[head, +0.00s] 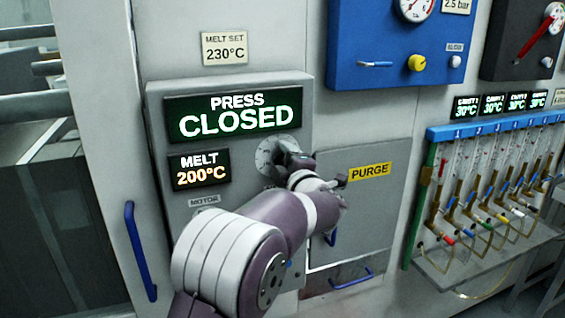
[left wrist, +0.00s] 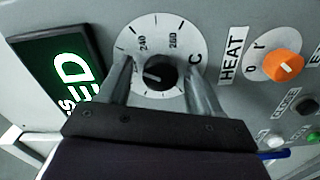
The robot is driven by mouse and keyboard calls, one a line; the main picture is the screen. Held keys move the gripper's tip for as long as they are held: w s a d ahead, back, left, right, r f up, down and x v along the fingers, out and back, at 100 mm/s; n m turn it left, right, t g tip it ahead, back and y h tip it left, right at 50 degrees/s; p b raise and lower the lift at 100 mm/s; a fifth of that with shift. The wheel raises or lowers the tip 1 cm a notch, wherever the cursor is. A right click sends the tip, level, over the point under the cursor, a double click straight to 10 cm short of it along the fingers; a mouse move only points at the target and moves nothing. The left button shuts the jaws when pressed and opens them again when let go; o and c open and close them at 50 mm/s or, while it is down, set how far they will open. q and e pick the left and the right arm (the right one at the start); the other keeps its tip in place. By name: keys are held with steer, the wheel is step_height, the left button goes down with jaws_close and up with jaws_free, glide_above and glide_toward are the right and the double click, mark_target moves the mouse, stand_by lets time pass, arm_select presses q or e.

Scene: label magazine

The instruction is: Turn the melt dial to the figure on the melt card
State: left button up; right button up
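The melt card (head: 225,48) reads "MELT SET 230°C" on the wall above the panel. The melt display (head: 199,171) shows 200°C in orange. The melt dial (head: 264,157) is a pale disc on the grey panel, partly covered by my gripper. In the left wrist view the dial (left wrist: 162,27) shows 240 and 260, with a black knob (left wrist: 161,72) at its centre. A pale mark on the knob points left. My left gripper (head: 288,153) is at the dial, its fingers on either side of the knob with gaps visible. The left finger hides part of the scale.
A green-lit sign (head: 234,111) reads "PRESS CLOSED" above the dial. An orange HEAT knob (left wrist: 284,66) sits right of the dial in the wrist view. A purge door (head: 375,205) and blue handle (head: 140,250) are nearby.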

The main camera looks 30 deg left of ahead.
arm_select(q)
steer(key=b+v, duration=0.4)
steer(key=v, duration=0.8)
steer(key=shift+s+d+b, duration=0.2)
steer(key=shift+s+b, duration=0.05)
steer(key=shift+b, duration=0.05)
